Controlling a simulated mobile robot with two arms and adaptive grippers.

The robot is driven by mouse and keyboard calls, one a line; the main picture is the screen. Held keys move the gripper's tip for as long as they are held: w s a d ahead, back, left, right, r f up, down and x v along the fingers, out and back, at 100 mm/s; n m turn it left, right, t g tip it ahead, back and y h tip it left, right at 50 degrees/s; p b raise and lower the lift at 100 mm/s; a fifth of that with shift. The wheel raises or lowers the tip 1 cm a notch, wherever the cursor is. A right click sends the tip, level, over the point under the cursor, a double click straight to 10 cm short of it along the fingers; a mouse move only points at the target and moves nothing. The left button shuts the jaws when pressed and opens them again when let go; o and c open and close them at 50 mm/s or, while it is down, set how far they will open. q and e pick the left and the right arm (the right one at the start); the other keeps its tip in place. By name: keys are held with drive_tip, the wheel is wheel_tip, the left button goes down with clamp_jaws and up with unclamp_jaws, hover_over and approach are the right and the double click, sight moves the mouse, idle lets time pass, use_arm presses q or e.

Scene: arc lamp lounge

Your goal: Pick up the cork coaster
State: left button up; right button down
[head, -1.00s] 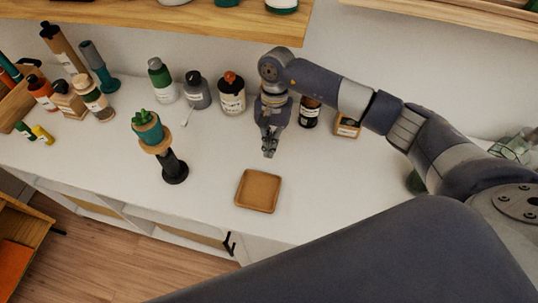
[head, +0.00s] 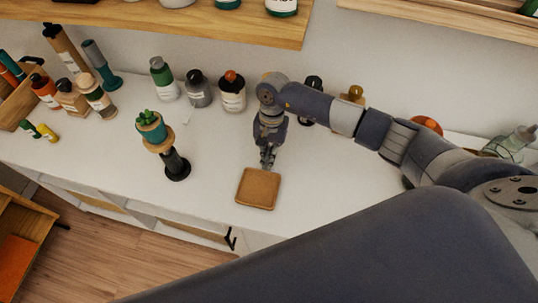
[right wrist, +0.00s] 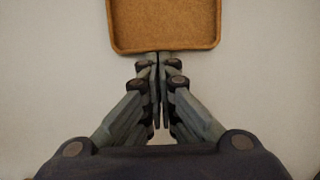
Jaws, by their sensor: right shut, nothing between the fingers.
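The cork coaster (head: 258,188) is a square, brown, raised-rim piece lying flat on the white counter near its front edge. In the right wrist view the coaster (right wrist: 163,22) fills the top middle, its far part cut off by the frame. My right gripper (head: 268,166) points down at the coaster's back edge. In the right wrist view the gripper (right wrist: 158,62) is shut and empty, its fingertips together at the middle of the coaster's near rim. I cannot tell whether they touch it. My left gripper is not in view.
A potted succulent (head: 151,126) on a dark stand is left of the coaster. Several bottles, including a white one with an orange cap (head: 232,94), line the wall behind. A wooden shelf (head: 200,22) hangs above. The counter (head: 325,185) is clear right of the coaster.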

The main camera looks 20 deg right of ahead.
sight(259, 196)
drive_tip(key=s+a, duration=0.2)
drive_tip(key=s+a+b, duration=0.1)
drive_tip(key=s, duration=0.2)
drive_tip(key=s+a, duration=0.2)
drive_tip(key=s, duration=0.1)
drive_tip(key=shift+s+a, duration=0.2)
drive_tip(key=shift+a, duration=0.1)
